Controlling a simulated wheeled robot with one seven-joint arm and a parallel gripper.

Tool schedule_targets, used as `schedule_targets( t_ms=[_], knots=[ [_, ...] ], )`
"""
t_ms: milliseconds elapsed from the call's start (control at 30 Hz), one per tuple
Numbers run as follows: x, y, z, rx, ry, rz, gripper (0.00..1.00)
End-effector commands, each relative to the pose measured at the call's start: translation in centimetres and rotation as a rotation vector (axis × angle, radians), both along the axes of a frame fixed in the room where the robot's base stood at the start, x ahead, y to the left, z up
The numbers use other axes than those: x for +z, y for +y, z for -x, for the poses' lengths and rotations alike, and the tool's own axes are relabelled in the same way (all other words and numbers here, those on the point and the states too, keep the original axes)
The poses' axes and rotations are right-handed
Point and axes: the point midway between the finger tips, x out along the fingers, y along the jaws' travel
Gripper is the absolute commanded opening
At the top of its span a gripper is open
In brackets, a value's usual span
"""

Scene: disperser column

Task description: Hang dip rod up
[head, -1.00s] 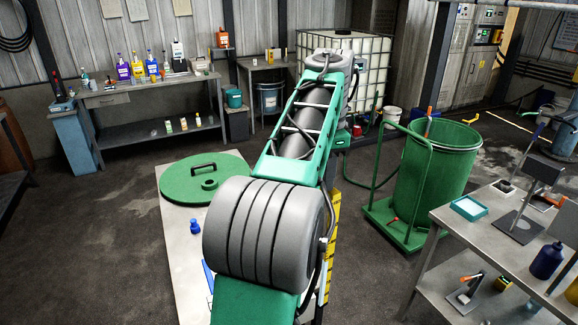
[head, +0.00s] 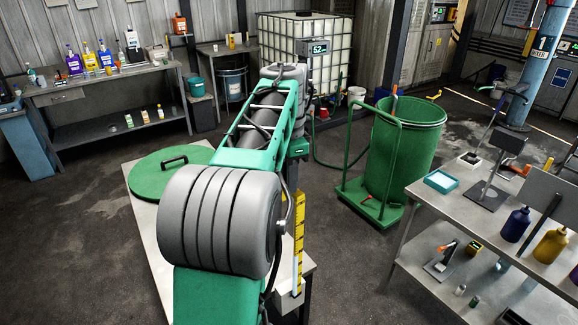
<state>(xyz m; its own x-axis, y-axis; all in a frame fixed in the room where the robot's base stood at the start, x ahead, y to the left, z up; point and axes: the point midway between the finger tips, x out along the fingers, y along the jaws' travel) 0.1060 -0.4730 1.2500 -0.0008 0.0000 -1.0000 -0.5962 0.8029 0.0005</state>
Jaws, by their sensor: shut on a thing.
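My green arm with a thick grey joint fills the middle of the head view and reaches away from me. No dip rod can be made out for certain. A yellow strip with black marks (head: 298,238) stands upright just right of my arm, above a grey block (head: 289,297) at the edge of a pale table (head: 158,240). A blue column (head: 541,65) with a white label stands at the far right, with a yellow hook-like piece beside it.
A green drum (head: 405,155) stands on a green cart with a tall handle; an orange-ended thing shows at its rim. A metal bench (head: 410,225) with bottles is at right. A caged white tank (head: 290,40) and display (head: 319,48) stand behind. The floor between is open.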

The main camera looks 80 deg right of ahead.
Motion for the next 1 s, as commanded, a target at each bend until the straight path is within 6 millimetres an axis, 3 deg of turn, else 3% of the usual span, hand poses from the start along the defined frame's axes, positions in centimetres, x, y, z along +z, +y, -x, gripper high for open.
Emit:
schedule_targets(
  t_ms=[1000],
  knots=[
    [-14.2, 0.0, 0.0, 0.001, -0.001, -0.001, 0.0]
  ],
)
